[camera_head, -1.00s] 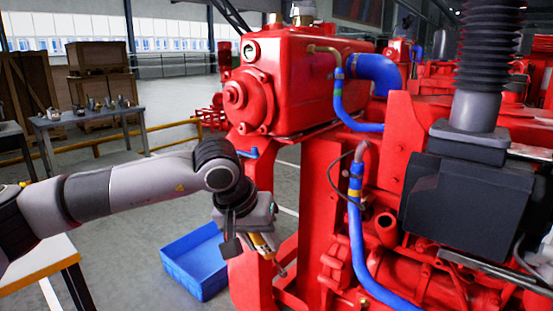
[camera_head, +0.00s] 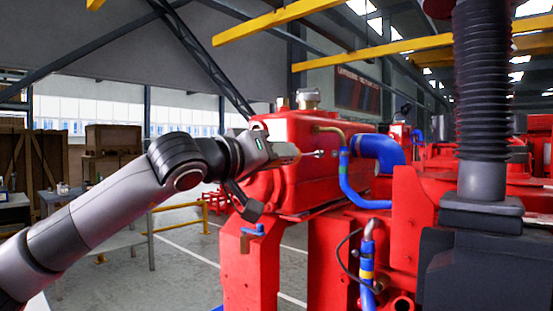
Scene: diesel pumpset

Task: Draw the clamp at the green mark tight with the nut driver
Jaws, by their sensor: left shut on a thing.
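My left gripper (camera_head: 270,150) is shut on the nut driver (camera_head: 289,153), which has an orange handle and a thin shaft. It holds the driver roughly level, pointing right, in front of the red tank. The driver's tip is a little left of the upper end of a thin blue hose (camera_head: 347,183). A green mark (camera_head: 343,157) shows on that hose end, where a brass pipe meets it. The clamp there is too small to make out clearly. The tip looks apart from it. My right gripper is not in view.
The red tank (camera_head: 302,185) stands behind the driver. A thick blue elbow hose (camera_head: 380,150) is right of the mark. A lower blue hose with a yellow mark (camera_head: 367,275) rises below. A black bellows (camera_head: 482,90) stands at right.

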